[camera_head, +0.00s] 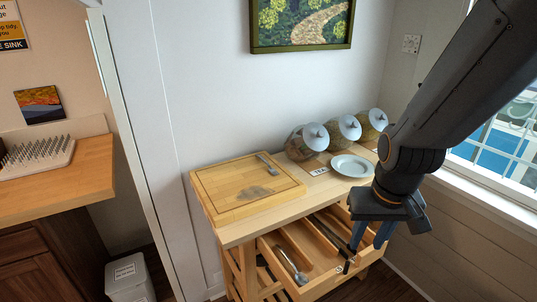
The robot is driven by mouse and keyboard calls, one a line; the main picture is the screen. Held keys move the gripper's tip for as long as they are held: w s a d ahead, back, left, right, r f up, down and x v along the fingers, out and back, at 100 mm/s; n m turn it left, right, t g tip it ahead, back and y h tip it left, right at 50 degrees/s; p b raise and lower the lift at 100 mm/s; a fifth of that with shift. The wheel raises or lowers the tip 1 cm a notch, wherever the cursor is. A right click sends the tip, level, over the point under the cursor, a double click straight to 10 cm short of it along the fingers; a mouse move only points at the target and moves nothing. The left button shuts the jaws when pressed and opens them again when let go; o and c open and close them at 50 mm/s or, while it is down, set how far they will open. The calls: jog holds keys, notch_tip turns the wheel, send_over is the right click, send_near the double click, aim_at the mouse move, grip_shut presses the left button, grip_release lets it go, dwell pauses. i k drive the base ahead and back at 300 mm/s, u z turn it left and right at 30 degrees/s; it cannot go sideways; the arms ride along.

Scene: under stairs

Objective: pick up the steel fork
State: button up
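A grey metal utensil that looks like the steel fork (268,163) lies on the wooden cutting board (225,205), near its back edge. My gripper (370,244) points down over the right part of the open drawer (315,290), to the right of and nearer than the board. Its two blue fingers are apart, with nothing visible between them. Another metal utensil (292,266) lies in the drawer's left compartment; its exact kind is hard to tell. A dark, long-handled utensil (332,236) lies in the compartment beside it, partly hidden near my gripper.
A window (500,130) is at the right. A counter with a spiked rack (38,153) and a white bin (129,279) are at the left.

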aim_at(272, 170)
jog(key=i, duration=0.65)
jog(key=u, duration=2.05)
